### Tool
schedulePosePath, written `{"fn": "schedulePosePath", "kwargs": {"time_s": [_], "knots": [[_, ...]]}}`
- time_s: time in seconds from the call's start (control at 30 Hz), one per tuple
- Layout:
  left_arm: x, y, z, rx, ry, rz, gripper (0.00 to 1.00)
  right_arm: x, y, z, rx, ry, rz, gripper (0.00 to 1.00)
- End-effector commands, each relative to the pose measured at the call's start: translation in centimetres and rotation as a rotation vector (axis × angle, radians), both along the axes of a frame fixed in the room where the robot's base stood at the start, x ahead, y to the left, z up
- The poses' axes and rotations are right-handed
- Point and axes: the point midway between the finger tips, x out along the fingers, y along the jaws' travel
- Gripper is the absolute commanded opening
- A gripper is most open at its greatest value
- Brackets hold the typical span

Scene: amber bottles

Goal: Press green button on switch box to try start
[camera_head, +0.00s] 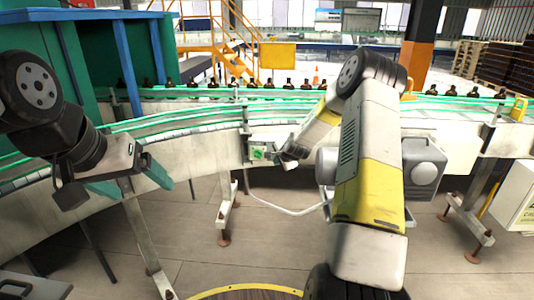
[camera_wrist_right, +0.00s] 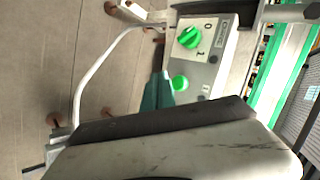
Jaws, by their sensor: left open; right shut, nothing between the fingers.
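The switch box (camera_head: 263,145) is a small light-grey box on the side of the conveyor in the head view, with green on its face. In the right wrist view, the switch box (camera_wrist_right: 212,62) shows a green rotary knob (camera_wrist_right: 189,37) marked 0 and 1, and a round green button (camera_wrist_right: 180,83). My right gripper (camera_wrist_right: 158,90) is shut, its teal fingertips right beside the green button; I cannot tell if they touch it. In the head view my right gripper (camera_head: 287,157) is at the box, its fingers mostly hidden. My left gripper (camera_head: 132,181) is open and empty, left of the box.
The conveyor (camera_head: 330,150) with green rails runs across the view, carrying several amber bottles (camera_head: 240,83). A white cable (camera_head: 290,211) hangs below the box. Metal legs (camera_head: 227,205) stand on the tiled floor. A white cabinet (camera_head: 516,195) is at the right.

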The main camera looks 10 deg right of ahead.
Motion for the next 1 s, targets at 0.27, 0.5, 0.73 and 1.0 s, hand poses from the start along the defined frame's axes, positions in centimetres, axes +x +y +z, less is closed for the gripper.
{"fn": "schedulePosePath", "kwargs": {"time_s": [0.27, 0.5, 0.73, 1.0], "knots": [[0.0, 0.0, 0.0, 0.000, 0.000, 0.000, 0.84, 1.5, -0.4, 0.0, 0.001, 0.000, 0.001, 0.00], [0.0, 0.0, 0.0, 0.000, 0.000, 0.000, 0.84, 1.6, -0.4, 0.0, 0.001, 0.000, 0.001, 0.00], [0.0, 0.0, 0.0, 0.000, 0.000, 0.000, 0.84, 1.6, -0.4, 0.0, 0.001, 0.000, 0.001, 0.00], [0.0, 0.0, 0.0, 0.000, 0.000, 0.000, 0.84, 1.5, -0.4, 0.0, 0.001, 0.000, 0.001, 0.00]]}}
